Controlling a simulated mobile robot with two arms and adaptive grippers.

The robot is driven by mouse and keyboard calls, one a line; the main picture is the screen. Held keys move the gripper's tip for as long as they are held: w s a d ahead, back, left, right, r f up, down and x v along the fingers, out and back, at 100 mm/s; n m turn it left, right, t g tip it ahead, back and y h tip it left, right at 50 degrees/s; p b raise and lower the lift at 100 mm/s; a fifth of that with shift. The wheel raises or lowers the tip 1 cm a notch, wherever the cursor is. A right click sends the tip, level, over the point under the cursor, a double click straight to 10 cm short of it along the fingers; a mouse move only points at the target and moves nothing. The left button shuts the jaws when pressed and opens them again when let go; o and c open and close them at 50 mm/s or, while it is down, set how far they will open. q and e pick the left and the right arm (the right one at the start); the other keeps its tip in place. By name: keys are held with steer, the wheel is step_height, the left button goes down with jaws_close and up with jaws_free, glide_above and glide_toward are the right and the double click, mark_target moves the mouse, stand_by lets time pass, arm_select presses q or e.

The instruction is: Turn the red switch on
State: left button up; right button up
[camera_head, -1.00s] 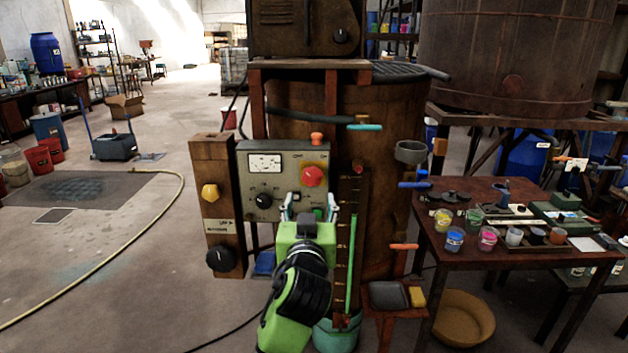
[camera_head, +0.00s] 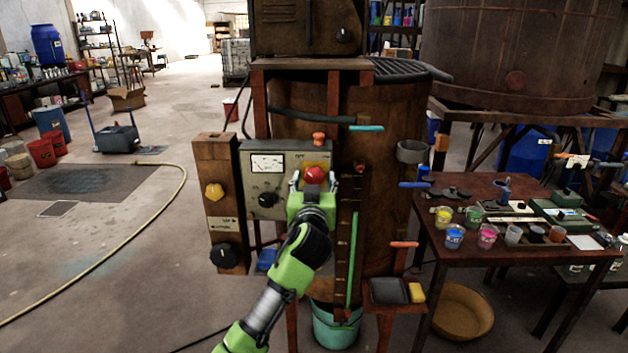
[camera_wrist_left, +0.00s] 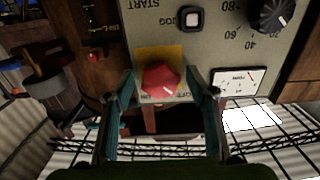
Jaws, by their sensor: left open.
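The red switch (camera_head: 314,175) is a round red knob on a yellow plate, on the grey control panel (camera_head: 262,185) in the middle of the head view. In the left wrist view the red switch (camera_wrist_left: 160,80) shows upside down, between the two fingers. My left gripper (camera_head: 313,182) is in front of the panel, its fingers open on either side of the knob. In the left wrist view the left gripper (camera_wrist_left: 160,98) shows a gap between each finger and the knob. I cannot tell how deep the fingers reach around it. My right gripper is not in view.
A black dial (camera_wrist_left: 272,14) and a meter (camera_wrist_left: 238,81) sit beside the switch on the panel. An orange-red button (camera_head: 319,138) stands on the panel's top edge. A wooden post with a yellow knob (camera_head: 214,191) stands left. A table (camera_head: 480,255) with paint cups is right.

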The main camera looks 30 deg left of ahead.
arm_select(q)
steer(key=c, duration=1.1)
steer(key=shift+m, duration=0.3)
steer(key=m+p, duration=0.2)
steer(key=m, duration=0.2)
steer(key=shift+r, duration=0.15)
steer(key=m+p, duration=0.3)
steer(key=m, duration=0.1)
steer(key=shift+a+m, duration=0.1)
steer(key=shift+m, duration=0.2)
steer(key=m+p, duration=0.2)
steer(key=m, duration=0.2)
steer(key=shift+r, duration=0.1)
steer(key=m+p, duration=0.2)
steer(key=m, duration=0.2)
steer(key=shift+p, duration=0.35)
steer(key=shift+m, duration=0.4)
